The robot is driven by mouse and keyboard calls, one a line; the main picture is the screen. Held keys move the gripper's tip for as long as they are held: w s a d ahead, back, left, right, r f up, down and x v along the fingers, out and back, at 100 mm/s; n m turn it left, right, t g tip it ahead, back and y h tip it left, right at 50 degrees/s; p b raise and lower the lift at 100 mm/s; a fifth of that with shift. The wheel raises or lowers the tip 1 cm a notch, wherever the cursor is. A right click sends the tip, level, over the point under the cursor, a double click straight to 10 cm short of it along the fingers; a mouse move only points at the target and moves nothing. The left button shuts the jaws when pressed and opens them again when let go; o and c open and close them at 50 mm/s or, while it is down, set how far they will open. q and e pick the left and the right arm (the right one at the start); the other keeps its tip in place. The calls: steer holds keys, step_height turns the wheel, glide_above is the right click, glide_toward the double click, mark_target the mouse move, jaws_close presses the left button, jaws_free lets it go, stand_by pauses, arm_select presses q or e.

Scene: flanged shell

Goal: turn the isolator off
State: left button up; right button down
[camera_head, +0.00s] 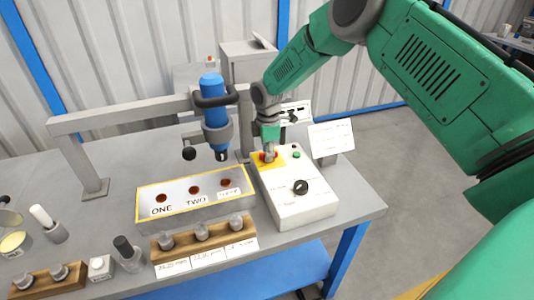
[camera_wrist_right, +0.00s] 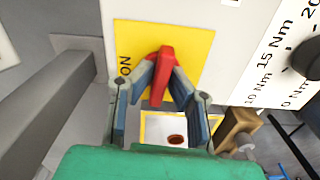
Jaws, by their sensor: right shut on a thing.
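The isolator is a red handle (camera_wrist_right: 163,68) on a yellow plate (camera_wrist_right: 198,55) marked "ON". It is on the top of a white control box (camera_head: 312,209). In the wrist view the red handle is between the fingers of my right gripper (camera_wrist_right: 162,88), which is shut on it. In the head view the right gripper (camera_head: 268,150) reaches down onto the yellow plate from above and hides most of the handle. My left gripper is not in view.
A green button (camera_head: 296,154) and a black knob (camera_head: 300,187) are on the same box. A blue tool (camera_head: 214,100) stands in a holder left of my gripper. A tray (camera_head: 150,209) marked "ONE" and "TWO" is left of the box. A white card (camera_head: 331,138) stands behind it.

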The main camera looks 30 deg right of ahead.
steer(key=shift+w+d+r+n, duration=0.2)
steer(key=shift+w+r+n, duration=0.05)
steer(key=shift+n, duration=0.25)
steer(key=c, duration=1.6)
jaws_free()
steer(key=shift+s+f, duration=0.1)
steer(key=shift+s, duration=0.05)
step_height(320, 180, up, 12)
steer(key=shift+f, duration=0.1)
steer(key=shift+d, duration=0.1)
